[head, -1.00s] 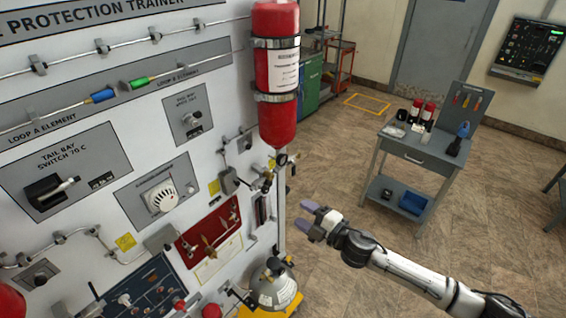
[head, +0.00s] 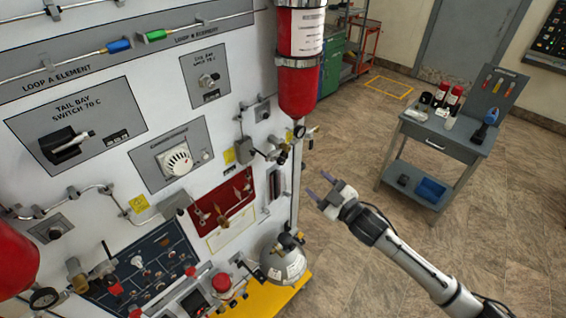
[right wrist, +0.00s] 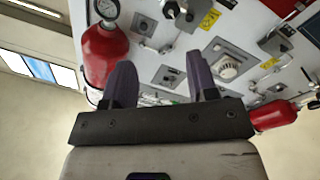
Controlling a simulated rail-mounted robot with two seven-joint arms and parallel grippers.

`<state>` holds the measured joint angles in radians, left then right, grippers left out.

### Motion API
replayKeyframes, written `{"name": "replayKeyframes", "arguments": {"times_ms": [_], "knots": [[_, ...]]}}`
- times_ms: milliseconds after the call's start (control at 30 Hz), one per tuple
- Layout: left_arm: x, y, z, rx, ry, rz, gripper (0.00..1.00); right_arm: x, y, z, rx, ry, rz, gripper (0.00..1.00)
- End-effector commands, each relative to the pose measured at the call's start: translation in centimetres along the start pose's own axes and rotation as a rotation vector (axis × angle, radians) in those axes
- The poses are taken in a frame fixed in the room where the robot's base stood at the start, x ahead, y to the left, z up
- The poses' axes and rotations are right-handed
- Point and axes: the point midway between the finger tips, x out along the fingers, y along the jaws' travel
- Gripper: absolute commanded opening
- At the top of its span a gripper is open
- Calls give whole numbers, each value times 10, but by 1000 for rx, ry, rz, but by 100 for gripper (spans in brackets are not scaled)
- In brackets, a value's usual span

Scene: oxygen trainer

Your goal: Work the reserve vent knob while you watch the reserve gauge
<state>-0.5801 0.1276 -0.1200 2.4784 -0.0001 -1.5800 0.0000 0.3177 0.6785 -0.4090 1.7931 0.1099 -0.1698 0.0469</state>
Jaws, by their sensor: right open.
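My right gripper (head: 322,184) is open and empty over the floor, just right of the white trainer panel (head: 110,190). Its two purple fingers also show in the right wrist view (right wrist: 161,80), with nothing between them. A small round gauge (head: 299,131) sits below the upright red bottle (head: 298,75), beside brass fittings. Another gauge (head: 44,298) is at the lower left by a second red bottle (head: 15,258). I cannot read either dial or tell which is the reserve gauge. I cannot single out the reserve vent knob. My left gripper is out of view.
A grey tool cart (head: 425,135) with small bottles and tools stands at the right. The floor between cart and panel is clear.

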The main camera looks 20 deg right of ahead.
Motion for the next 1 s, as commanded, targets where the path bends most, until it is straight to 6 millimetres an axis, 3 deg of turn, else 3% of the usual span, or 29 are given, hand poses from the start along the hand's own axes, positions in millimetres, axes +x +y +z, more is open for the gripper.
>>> {"name": "replayKeyframes", "arguments": {"times_ms": [100,300,567,1000], "knots": [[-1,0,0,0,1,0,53,1,6,-5,192,-6,-9,53],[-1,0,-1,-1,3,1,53,0,2,-7,396,-27,-57,53],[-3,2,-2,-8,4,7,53,7,-3,-4,437,-51,-86,53],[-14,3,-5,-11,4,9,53,83,-10,-4,430,-49,-86,53]]}}
